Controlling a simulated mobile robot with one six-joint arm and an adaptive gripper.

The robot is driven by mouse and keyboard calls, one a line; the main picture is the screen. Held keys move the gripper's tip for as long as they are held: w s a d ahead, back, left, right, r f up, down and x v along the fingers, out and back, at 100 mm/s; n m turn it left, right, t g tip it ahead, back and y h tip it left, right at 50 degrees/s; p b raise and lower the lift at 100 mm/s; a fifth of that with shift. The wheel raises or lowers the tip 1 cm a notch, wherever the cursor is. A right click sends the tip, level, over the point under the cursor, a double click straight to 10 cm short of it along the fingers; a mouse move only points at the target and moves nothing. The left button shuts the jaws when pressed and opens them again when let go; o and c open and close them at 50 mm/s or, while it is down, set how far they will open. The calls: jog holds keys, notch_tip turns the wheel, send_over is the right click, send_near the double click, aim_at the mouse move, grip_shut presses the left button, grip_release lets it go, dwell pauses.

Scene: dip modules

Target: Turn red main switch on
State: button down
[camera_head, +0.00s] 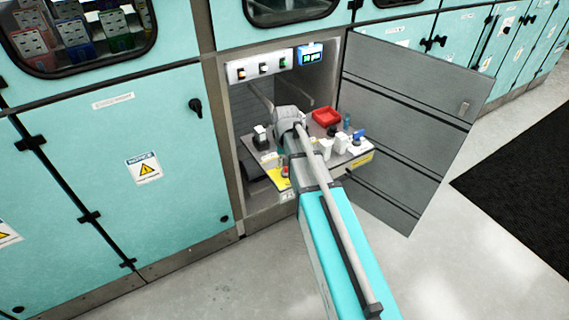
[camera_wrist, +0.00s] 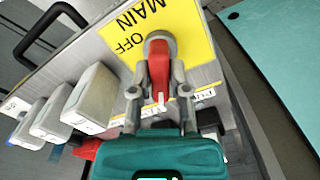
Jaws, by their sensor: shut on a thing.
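The red main switch (camera_wrist: 158,70) shows in the wrist view on a yellow plate (camera_wrist: 120,38) with the words MAIN and OFF, upside down in this view. My gripper (camera_wrist: 160,98) has its two grey fingers on either side of the red handle and is shut on it. The handle lies along the line between the fingers, pointing toward the gripper's palm.
In the wrist view white blocks (camera_wrist: 92,95) and a black handle (camera_wrist: 50,25) are to the left. The open grey cabinet door (camera_head: 405,125) stands right of my arm. Free floor lies in front.

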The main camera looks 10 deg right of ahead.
jog(key=n, duration=0.5)
jog(key=shift+w, duration=0.15)
dwell(0.5)
jog(key=c, duration=0.6)
grip_release()
